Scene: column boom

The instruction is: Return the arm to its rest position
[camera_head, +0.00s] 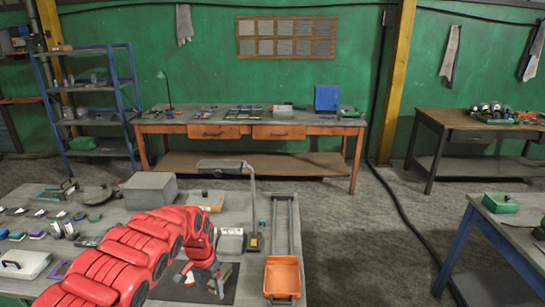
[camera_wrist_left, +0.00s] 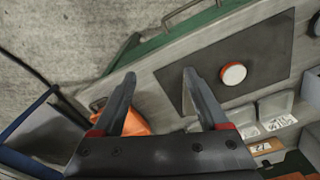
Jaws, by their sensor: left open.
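My left arm, red and segmented, comes in from the left over the near workbench (camera_head: 130,200). Its gripper (camera_head: 206,281) is over a dark mat (camera_head: 232,284) near the bench's front. In the left wrist view the two grey fingers of the gripper (camera_wrist_left: 158,76) are apart with nothing between them. The dark mat also shows there (camera_wrist_left: 268,62), with a round white-topped orange piece (camera_wrist_left: 233,73) on it, beyond the right finger. I cannot tell the gripper's exact height above the mat. My right gripper is not in view.
An orange tray (camera_head: 283,275) lies right of the gripper. A lamp-like grey stand (camera_head: 253,205), a grey box (camera_head: 150,190) and small parts crowd the bench. Another bench (camera_head: 505,225) stands at right. Bare floor (camera_head: 350,250) lies between.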

